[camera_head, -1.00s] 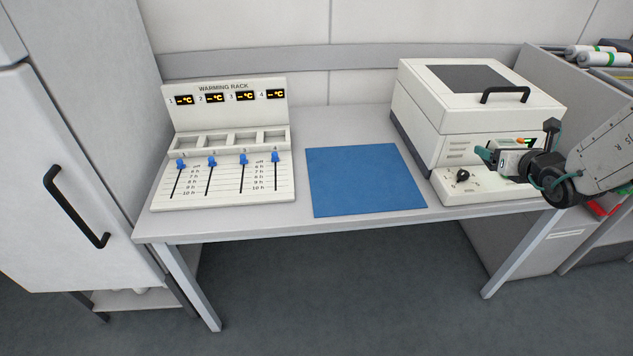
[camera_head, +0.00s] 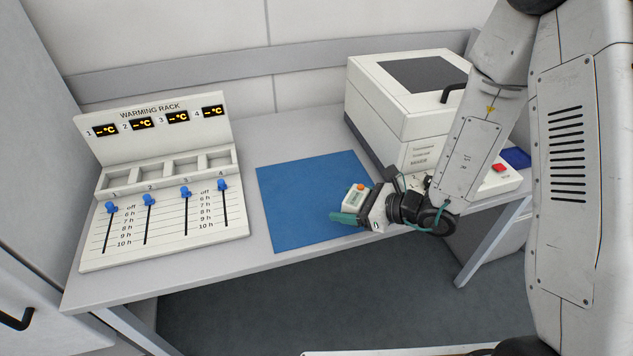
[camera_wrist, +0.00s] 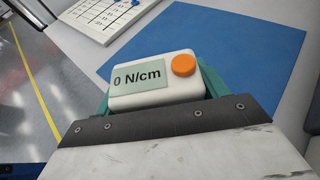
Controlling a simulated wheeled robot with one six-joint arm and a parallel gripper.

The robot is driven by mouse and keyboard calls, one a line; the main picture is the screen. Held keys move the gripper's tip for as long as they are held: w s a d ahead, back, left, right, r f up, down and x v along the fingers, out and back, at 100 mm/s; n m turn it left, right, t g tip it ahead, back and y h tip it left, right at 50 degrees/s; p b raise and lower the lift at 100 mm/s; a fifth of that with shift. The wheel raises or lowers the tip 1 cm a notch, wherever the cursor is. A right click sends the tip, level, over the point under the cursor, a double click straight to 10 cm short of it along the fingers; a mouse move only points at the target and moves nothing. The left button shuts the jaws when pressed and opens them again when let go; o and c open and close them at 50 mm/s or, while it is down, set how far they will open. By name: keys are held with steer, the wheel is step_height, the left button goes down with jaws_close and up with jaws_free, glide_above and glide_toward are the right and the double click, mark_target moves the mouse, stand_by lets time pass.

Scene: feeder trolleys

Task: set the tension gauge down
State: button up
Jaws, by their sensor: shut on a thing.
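The tension gauge (camera_wrist: 153,82) is a small white box with an orange knob and a display reading "0 N/cm". In the head view the gauge (camera_head: 355,197) is at the front right part of the blue mat (camera_head: 300,200). My gripper (camera_head: 350,212), with teal fingers, is shut on it. In the wrist view my gripper (camera_wrist: 155,95) has a finger on each side of the gauge, and the blue mat (camera_wrist: 240,45) lies beyond. The gauge's underside is hidden, so I cannot tell whether it touches the mat.
A warming rack (camera_head: 160,185) with sliders and empty slots stands left of the mat. A white lidded machine (camera_head: 385,110) stands behind right, partly hidden by my arm. The mat's left and back parts are clear. The table's front edge (camera_head: 230,268) is close to the mat.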

glide_above(316, 191)
steer(key=shift+w+a+f, duration=0.1)
steer(key=shift+a+f, duration=0.05)
steer(key=shift+f, duration=0.45)
step_height(316, 191, down, 4)
steer(key=shift+r, duration=0.2)
steer(key=o, duration=1.4)
steer(key=shift+f, duration=0.1)
steer(key=shift+r, duration=0.2)
steer(key=v, duration=1.2)
